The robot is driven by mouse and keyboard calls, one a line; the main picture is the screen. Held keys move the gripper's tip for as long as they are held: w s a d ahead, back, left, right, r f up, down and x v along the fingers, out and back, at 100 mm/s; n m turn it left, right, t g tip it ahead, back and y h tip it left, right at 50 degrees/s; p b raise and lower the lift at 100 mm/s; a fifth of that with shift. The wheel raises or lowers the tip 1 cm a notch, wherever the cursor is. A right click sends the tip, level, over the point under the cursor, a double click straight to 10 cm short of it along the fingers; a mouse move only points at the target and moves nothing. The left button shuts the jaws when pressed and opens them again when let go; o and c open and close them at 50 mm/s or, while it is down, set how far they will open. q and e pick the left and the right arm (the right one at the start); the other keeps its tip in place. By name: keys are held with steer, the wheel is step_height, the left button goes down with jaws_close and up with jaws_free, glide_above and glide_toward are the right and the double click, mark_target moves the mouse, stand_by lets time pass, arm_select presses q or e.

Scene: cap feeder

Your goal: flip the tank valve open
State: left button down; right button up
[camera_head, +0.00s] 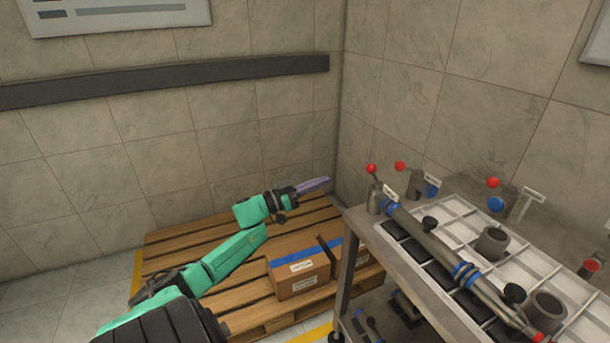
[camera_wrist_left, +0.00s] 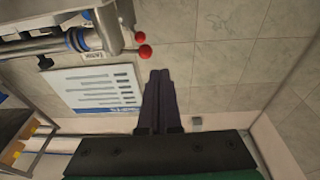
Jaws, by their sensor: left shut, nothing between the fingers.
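My left gripper (camera_head: 326,182) is shut and empty, with its fingers pointing toward the bench's near-left corner. A red-knobbed lever (camera_head: 371,170) stands at that corner, a short way to the right of the fingertips in the picture and apart from them. A second red knob (camera_head: 400,166) is close behind it, by a white tag too small to read. In the left wrist view, the closed fingers (camera_wrist_left: 160,82) point toward two red knobs, the nearer (camera_wrist_left: 145,51) and the farther (camera_wrist_left: 138,37), without touching. I cannot tell which lever is the tank valve. My right gripper is out of view.
A metal bench (camera_head: 352,222) carries a long pipe (camera_head: 432,245) with blue bands, a white divided tray (camera_head: 545,262) and dark cups (camera_head: 492,242). More red knobs (camera_head: 492,182) stand farther right. A wooden pallet (camera_head: 160,255) with cardboard boxes (camera_head: 300,283) lies below my arm. Tiled walls close the corner.

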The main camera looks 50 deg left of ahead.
arm_select(q)
steer(key=v, duration=0.2)
steer(key=a+v, duration=0.1)
steer(key=shift+s, duration=0.2)
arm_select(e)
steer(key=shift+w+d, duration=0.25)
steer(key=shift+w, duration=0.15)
arm_select(q)
steer(key=shift+f, duration=0.1)
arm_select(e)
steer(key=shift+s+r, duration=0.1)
